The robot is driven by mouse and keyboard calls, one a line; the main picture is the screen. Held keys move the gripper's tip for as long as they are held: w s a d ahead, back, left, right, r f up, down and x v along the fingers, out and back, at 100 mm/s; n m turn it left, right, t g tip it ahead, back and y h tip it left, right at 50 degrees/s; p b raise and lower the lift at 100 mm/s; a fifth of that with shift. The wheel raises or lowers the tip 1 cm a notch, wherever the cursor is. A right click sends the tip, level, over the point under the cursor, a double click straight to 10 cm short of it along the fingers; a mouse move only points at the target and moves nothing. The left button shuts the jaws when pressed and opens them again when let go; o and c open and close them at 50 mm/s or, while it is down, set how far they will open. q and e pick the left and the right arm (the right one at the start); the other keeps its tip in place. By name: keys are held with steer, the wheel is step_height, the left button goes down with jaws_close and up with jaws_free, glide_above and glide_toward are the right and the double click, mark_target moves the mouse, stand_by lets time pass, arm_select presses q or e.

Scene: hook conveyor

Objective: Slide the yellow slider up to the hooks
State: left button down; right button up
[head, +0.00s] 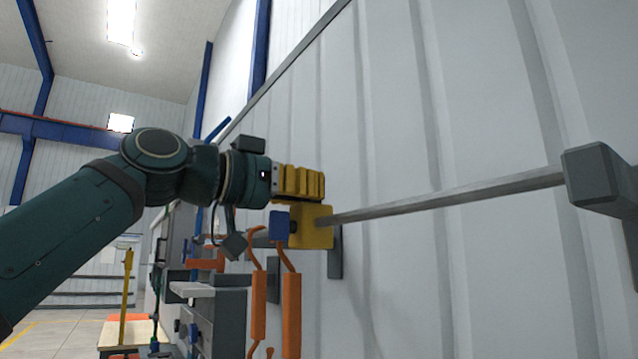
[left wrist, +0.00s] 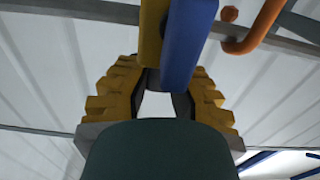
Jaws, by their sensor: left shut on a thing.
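The yellow slider (head: 316,229) is a square block on the grey rail (head: 450,197) along the wall, at the middle of the head view. My left gripper (head: 318,184) has yellow ridged fingers and is shut at the slider's top. Orange hooks (head: 291,305) hang just left of the slider, near the blue block. My right gripper is not in view.
A ribbed white wall (head: 450,290) runs close behind.

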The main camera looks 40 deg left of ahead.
arm_select(q)
steer(key=shift+w+a, duration=0.1)
steer(key=shift+a, duration=0.05)
steer(key=c, duration=0.8)
jaws_free()
steer(key=v, duration=1.2)
